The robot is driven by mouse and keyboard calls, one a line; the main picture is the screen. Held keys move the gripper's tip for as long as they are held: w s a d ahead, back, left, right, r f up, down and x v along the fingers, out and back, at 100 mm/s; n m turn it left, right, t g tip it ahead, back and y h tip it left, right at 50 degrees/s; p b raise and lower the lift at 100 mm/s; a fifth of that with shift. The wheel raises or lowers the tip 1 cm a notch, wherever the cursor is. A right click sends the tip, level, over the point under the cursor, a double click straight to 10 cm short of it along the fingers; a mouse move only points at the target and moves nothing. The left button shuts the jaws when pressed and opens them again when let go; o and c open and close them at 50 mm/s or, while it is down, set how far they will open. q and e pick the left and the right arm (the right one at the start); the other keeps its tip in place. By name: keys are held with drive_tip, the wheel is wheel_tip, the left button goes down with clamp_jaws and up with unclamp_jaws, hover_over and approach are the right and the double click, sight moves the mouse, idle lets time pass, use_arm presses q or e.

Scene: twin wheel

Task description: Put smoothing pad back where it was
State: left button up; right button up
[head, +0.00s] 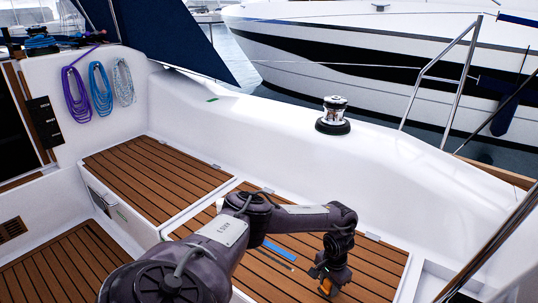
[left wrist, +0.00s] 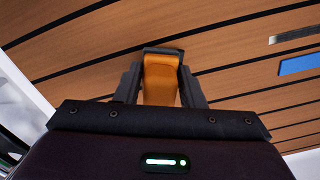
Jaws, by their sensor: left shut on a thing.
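My left gripper (head: 328,277) is low over the slatted wooden seat at the lower right of the head view. It is shut on the orange smoothing pad (head: 326,287). In the left wrist view the orange pad (left wrist: 160,82) is between the two dark fingers of the gripper (left wrist: 160,90), with a dark edge at its far end. The wooden slats are close beyond it; I cannot tell whether the pad touches them. My right gripper is not in view.
A blue strip (head: 279,251) and a thin dark strip (head: 276,258) lie on the wooden seat (head: 375,268); the blue strip also shows in the left wrist view (left wrist: 300,64). A winch (head: 333,116) stands on the white coaming (head: 270,125). Coiled ropes (head: 101,88) hang at left.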

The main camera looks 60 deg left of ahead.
use_arm(q)
drive_tip(key=shift+f, duration=0.35)
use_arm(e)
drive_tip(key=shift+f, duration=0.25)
use_arm(q)
drive_tip(key=o, duration=1.1)
drive_tip(key=shift+c, duration=0.2)
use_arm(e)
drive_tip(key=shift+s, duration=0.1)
use_arm(q)
drive_tip(key=shift+o, duration=0.3)
drive_tip(key=shift+o, duration=1.4)
wheel_tip(320, 180, up, 4)
drive_tip(key=shift+f+p, duration=0.1)
drive_tip(key=shift+p, duration=0.45)
wheel_tip(320, 180, up, 4)
drive_tip(key=shift+r+p, duration=0.1)
drive_tip(key=shift+p, duration=0.4)
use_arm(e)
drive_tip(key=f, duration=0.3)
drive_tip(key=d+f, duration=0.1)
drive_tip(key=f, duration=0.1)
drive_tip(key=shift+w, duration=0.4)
